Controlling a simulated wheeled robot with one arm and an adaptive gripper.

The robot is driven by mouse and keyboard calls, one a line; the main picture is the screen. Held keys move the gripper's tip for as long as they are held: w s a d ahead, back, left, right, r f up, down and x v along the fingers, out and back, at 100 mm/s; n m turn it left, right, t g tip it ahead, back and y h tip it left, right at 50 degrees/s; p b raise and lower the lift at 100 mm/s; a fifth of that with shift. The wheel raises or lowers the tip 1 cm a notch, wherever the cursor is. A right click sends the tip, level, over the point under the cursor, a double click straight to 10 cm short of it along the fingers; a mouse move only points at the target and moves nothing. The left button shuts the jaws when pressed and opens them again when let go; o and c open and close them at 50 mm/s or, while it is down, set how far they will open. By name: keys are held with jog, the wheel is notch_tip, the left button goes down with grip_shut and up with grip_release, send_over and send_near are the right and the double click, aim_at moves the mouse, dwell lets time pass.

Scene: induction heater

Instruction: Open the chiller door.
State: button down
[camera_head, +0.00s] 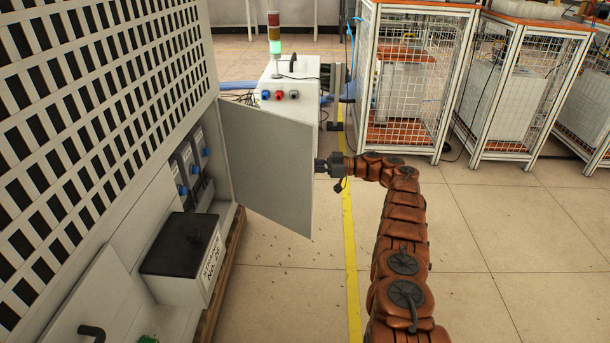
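The chiller (95,95) is the large pale cabinet with a black grille on the left. Its flat grey door (268,168) stands swung out from the cabinet, and the inside is exposed. My gripper (320,165) is at the door's right-hand free edge, about mid-height. It is small and dark here, and its fingertips are at or partly behind that edge. I cannot tell whether it touches the door or whether its fingers are open or shut. No door handle shows on the visible face.
Inside the chiller are a black-lidded white tank (185,250) and blue-handled valves (195,170). Behind the door stands a white box (290,83) with a signal light (274,35). Wire-mesh cages (420,80) stand at the back right. The floor right of my arm is clear.

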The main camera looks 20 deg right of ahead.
jog(key=shift+d+b, duration=0.3)
jog(key=shift+b, duration=0.25)
jog(key=c, duration=1.5)
grip_release()
jog(key=shift+s+d, duration=0.1)
jog(key=shift+d, duration=0.05)
jog(key=o, duration=0.3)
jog(key=shift+a, duration=0.2)
